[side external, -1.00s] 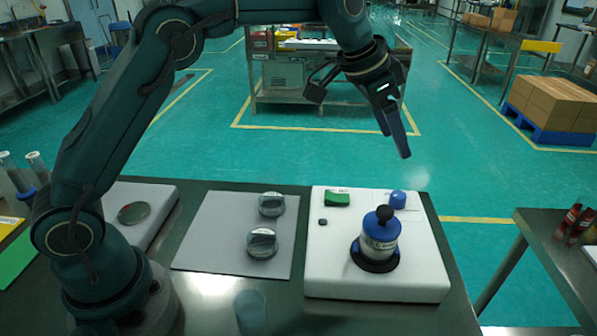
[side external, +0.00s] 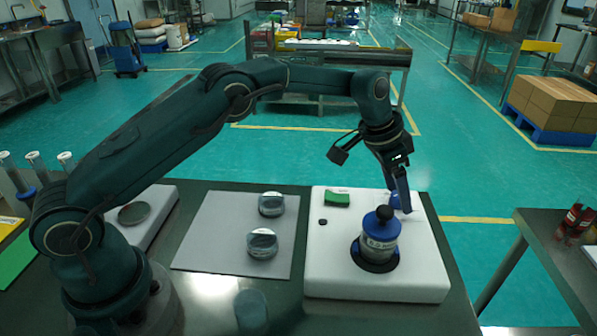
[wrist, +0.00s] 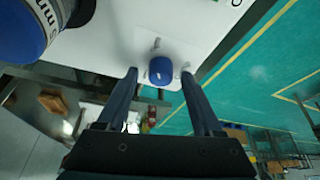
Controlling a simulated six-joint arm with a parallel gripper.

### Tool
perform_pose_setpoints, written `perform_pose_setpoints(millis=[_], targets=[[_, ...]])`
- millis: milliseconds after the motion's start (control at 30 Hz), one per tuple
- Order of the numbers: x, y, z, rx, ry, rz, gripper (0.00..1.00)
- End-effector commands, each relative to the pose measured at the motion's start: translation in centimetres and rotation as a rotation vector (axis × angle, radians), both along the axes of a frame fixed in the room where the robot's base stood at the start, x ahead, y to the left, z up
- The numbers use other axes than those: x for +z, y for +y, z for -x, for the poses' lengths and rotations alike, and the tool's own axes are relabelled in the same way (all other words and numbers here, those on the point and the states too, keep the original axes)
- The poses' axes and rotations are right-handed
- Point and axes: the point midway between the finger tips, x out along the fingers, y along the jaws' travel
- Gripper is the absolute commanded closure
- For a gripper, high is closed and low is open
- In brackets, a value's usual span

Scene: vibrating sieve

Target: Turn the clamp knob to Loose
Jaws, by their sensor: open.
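The clamp knob (side external: 394,200) is a small blue cap on the white base of the sieve (side external: 330,275), toward its back right. In the side view my gripper (side external: 405,204) points down at the knob and partly covers it. In the wrist view the knob (wrist: 160,71) shows between the two dark fingertips of my gripper (wrist: 158,75). The fingers are open, with a gap on each side of the knob; I cannot tell how far they reach down around it. A grey pointer mark (wrist: 155,44) shows beside the knob. I cannot read a Loose label.
A green block (side external: 337,199) and a small dark button (side external: 323,222) are on the base. Two glass-topped round containers (side external: 262,243) stand on the grey mat (side external: 212,245) to the left.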

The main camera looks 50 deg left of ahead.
Motion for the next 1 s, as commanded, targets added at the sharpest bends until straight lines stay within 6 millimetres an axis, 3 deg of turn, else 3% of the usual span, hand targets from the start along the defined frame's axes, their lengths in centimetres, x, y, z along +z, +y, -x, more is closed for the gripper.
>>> perform_pose_setpoints(millis=[67, 100, 267, 667, 1000], targets=[[0.02, 0.0, 0.0, 0.0, 0.0, 0.0, 0.32], [0.02, 0.0, 0.0, 0.0, 0.0, 0.0, 0.4], [0.03, 0.01, 0.0, 0.0, 0.0, 0.0, 1.0], [0.05, -0.09, 0.05, 0.054, 0.001, -0.001, 1.0], [0.03, -0.27, 0.06, 0.297, 0.0, -0.003, 1.0]])
